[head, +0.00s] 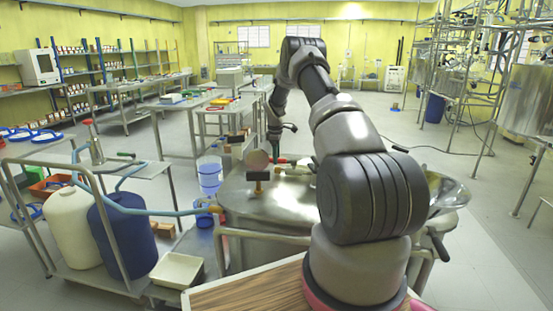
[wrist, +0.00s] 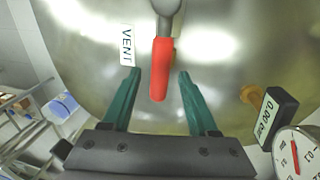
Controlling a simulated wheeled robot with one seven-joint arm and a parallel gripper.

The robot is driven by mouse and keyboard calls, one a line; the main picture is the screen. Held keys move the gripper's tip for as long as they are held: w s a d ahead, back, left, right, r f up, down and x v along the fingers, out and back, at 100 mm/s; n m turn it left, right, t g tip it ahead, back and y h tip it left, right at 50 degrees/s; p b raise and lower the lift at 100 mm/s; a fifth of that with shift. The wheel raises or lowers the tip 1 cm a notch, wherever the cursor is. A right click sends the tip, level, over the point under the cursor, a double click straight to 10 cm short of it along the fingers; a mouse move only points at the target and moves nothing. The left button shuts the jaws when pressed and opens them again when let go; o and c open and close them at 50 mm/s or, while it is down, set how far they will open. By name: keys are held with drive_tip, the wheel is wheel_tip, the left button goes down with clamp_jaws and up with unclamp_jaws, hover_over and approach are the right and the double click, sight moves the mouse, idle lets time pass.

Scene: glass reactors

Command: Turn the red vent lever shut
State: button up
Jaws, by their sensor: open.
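The red vent lever (wrist: 160,68) shows in the wrist view. Its red grip hangs from a grey metal stem at the top edge and points down toward my gripper. A white VENT label (wrist: 128,45) is on the steel lid just left of it. My gripper (wrist: 159,76) is open, with its green fingers on either side of the red grip. Gaps show on both sides, and I see no contact. In the head view a small bit of red, likely the lever (head: 282,160), shows by the gripper, with most of that area hidden by my arm.
The shiny vessel lid (head: 245,200) lies under the gripper. A black 0.00 bar display (wrist: 277,112) and a round dial gauge (wrist: 298,155) stand right of the fingers. A cart with white (head: 75,228) and blue (head: 128,240) drums is at left.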

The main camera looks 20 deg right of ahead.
drive_tip(key=shift+f, duration=0.45)
drive_tip(key=shift+c, duration=0.3)
clamp_jaws()
idle(0.9)
